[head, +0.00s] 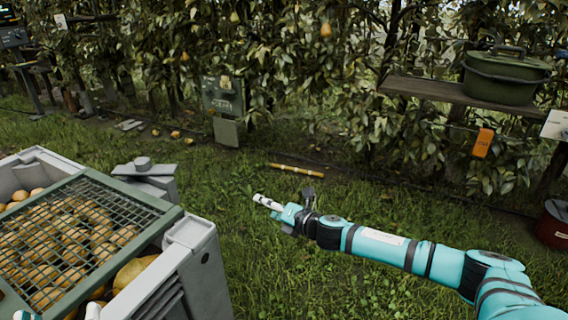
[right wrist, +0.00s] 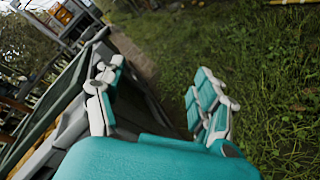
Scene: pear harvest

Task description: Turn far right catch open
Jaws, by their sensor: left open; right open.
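A grey crate (head: 209,246) of pears stands at the left in the head view, under a green-framed mesh lid (head: 166,221). My left gripper (head: 57,315) shows only as pale fingertips at the bottom edge, spread apart over the crate's near part.
A yellow-brown stick (head: 296,169) lies on the grass beyond my right gripper. A shelf (head: 435,92) with a green pot (head: 503,80) stands at the back right, with an orange tag (head: 483,143) below. Grass around the right gripper is clear.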

